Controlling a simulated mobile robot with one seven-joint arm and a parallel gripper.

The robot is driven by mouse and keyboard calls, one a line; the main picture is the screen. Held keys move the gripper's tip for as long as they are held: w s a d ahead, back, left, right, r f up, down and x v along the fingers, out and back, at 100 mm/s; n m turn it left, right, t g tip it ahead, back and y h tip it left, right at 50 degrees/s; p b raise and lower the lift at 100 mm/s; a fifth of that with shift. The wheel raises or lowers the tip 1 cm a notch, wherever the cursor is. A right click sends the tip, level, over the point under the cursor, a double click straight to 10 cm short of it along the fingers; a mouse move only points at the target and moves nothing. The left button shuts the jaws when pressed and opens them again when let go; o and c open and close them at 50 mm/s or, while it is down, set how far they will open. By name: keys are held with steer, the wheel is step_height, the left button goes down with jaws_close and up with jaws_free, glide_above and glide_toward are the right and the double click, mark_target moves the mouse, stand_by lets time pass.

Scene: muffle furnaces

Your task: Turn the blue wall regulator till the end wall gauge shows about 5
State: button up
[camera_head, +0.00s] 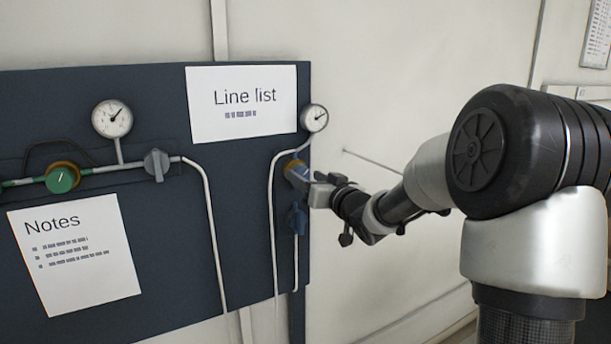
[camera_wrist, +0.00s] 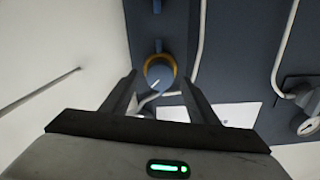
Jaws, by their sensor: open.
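The blue wall regulator (camera_head: 297,173) is a round knob with a brass-coloured collar near the right edge of the dark panel. In the wrist view the blue regulator (camera_wrist: 159,75) shows a white pointer line and sits between and beyond my fingertips. My gripper (camera_head: 312,188) is in front of it, partly covering it in the head view; in the wrist view my gripper (camera_wrist: 160,80) is open with nothing between its fingers. The end wall gauge (camera_head: 314,117) is a small white dial above the regulator; its needle points up and right, its numbers too small to read.
A blue valve handle (camera_head: 298,218) hangs just below the regulator. A green regulator (camera_head: 62,178), another gauge (camera_head: 112,118) and a grey valve (camera_head: 157,164) are on the left. Paper sheets titled Line list (camera_head: 240,125) and Notes (camera_head: 75,250) are on the panel.

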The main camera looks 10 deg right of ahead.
steer(key=shift+w+a, duration=0.2)
steer(key=shift+w, duration=0.35)
steer(key=c, duration=1)
steer(key=shift+r+m+p, duration=0.15)
steer(key=shift+m+p, duration=0.85)
steer(key=shift+c, duration=0.2)
steer(key=shift+f+m, duration=0.2)
steer(key=shift+m, duration=0.3)
steer(key=o, duration=1)
